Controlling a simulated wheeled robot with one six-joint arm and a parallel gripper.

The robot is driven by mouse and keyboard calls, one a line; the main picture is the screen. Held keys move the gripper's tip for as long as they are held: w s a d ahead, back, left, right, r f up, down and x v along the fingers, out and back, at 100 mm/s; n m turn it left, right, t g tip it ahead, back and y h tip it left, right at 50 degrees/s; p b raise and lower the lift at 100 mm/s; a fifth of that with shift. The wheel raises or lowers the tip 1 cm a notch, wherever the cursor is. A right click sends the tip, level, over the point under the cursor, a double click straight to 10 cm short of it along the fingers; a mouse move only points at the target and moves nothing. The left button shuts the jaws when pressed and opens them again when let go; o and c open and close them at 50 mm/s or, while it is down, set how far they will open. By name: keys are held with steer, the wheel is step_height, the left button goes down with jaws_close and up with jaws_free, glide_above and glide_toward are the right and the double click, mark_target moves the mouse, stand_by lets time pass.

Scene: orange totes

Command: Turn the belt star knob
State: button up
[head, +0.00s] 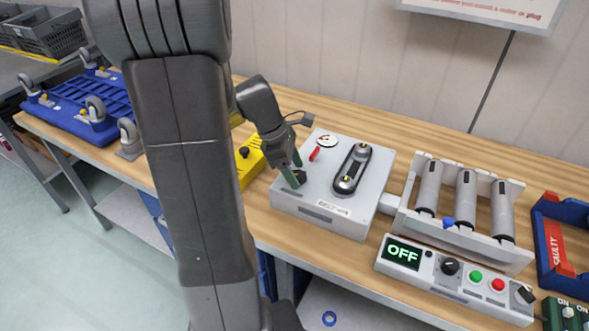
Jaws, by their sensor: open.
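A grey belt unit (335,211) stands on the wooden bench, with a dark belt (363,158) around two pulleys on its top. A small black knob (300,177), which looks like the star knob, sits at the left of the top face. My gripper (295,171) is open and low over that corner, with its green fingers pointing down beside the knob. I cannot tell whether the fingers touch the knob or straddle it. A round white gauge (327,141) and a small red pointer (314,154) lie just behind my gripper.
A roller conveyor (464,190) and a control box (450,280) reading OFF stand right of the unit. A yellow object (248,164) is close on the left.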

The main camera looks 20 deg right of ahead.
steer(key=shift+f, duration=0.15)
steer(key=shift+c, duration=0.4)
steer(key=c, duration=0.9)
